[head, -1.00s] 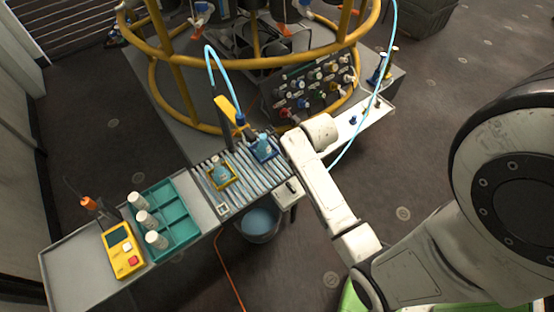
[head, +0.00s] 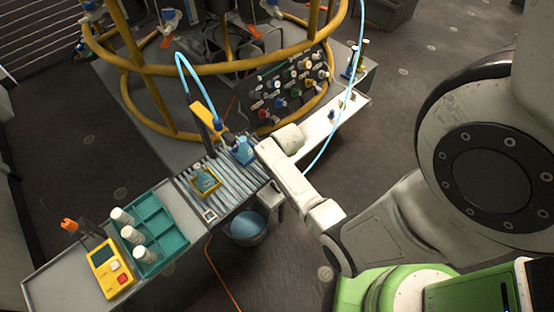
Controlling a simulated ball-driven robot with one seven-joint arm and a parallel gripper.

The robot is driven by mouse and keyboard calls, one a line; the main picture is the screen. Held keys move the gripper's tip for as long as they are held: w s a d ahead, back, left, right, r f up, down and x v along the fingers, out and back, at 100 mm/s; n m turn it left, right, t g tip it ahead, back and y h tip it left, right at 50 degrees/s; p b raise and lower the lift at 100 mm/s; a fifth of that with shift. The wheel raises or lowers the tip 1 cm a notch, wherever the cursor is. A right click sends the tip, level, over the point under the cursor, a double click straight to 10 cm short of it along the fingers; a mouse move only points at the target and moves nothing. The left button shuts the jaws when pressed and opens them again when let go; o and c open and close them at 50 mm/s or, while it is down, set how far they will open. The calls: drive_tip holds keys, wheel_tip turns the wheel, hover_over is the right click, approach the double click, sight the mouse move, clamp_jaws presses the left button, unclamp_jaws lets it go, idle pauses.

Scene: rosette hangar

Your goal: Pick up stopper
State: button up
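A small blue piece (head: 331,114) stands on the white shelf to the right of the roller bench; it may be the stopper, but it is too small to be sure. A blue flask (head: 242,147) stands in a blue holder at the far end of the rollers. A second blue flask (head: 203,177) stands in a yellow holder nearer me. My gripper (head: 247,134) is at the far end of my white arm, close to the first flask. Its fingers are small and partly hidden by my wrist, so I cannot tell whether they hold anything.
A teal tray (head: 168,222) with white cylinders and a yellow meter (head: 110,268) occupy the near left bench. A yellow ring frame (head: 160,62) stands behind, beside a panel (head: 290,84) of coloured plugs. A bucket (head: 246,226) stands below the rollers.

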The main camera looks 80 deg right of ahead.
drive_tip(key=shift+w+d+f, duration=0.1)
drive_tip(key=shift+f, duration=0.25)
drive_tip(key=c, duration=0.9)
drive_tip(key=shift+r, duration=0.15)
